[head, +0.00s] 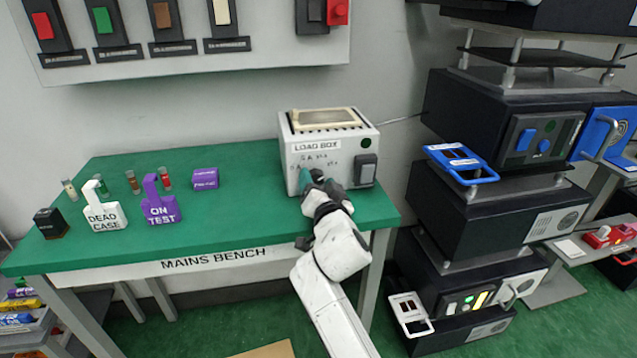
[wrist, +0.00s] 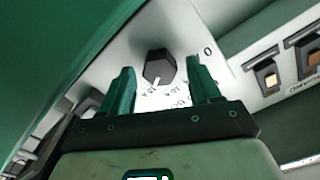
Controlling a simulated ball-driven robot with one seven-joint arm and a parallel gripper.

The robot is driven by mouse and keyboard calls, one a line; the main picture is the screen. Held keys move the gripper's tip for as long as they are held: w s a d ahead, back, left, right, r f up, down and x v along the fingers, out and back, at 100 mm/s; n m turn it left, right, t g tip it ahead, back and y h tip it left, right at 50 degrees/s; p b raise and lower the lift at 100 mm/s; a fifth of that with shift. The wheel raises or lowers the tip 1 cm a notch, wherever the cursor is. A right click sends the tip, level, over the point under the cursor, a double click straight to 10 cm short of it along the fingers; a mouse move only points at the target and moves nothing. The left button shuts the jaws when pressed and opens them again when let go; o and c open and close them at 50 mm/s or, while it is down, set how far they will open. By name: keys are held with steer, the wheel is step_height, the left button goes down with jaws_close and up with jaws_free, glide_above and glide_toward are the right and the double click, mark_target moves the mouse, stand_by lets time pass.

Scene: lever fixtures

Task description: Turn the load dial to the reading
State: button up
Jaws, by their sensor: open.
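The load box (head: 301,178) is a pale box labelled "LOAD BOX" at the right end of the green bench. Its load dial is hidden behind my gripper (head: 314,184) in the head view. In the wrist view the dial (wrist: 158,66) is a dark faceted knob with a white pointer mark, on a pale panel with printed markings that are too blurred to read fully. My gripper, also in the wrist view (wrist: 162,74), is open. Its green fingers stand on either side of the dial, with gaps showing between them and the knob.
The box front also has a dark round spot (head: 366,143) and a grey switch (head: 365,171). On the bench (head: 250,226) stand a white "DEAD CASE" tag (head: 103,216), a purple "ON TEST" tag (head: 160,212) and a purple box (head: 205,178). Dark equipment racks (head: 480,200) stand close at right.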

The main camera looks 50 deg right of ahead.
steer(key=c, duration=1)
steer(key=shift+c, duration=0.2)
steer(key=n, duration=0.5)
steer(key=shift+n, duration=0.4)
steer(key=n+p, duration=0.1)
steer(key=n, duration=0.5)
steer(key=shift+a+r, duration=0.1)
steer(key=shift+a, duration=0.05)
steer(key=n+p, duration=0.2)
steer(key=n, duration=0.4)
steer(key=shift+w+n, duration=0.1)
steer(key=shift+n, duration=0.2)
steer(key=n+p, duration=0.1)
steer(key=n, duration=0.1)
steer(key=n+p, duration=0.1)
steer(key=n, duration=0.2)
steer(key=shift+a+f+n, duration=0.1)
steer(key=shift+f+n, duration=0.1)
steer(key=shift+n, duration=0.1)
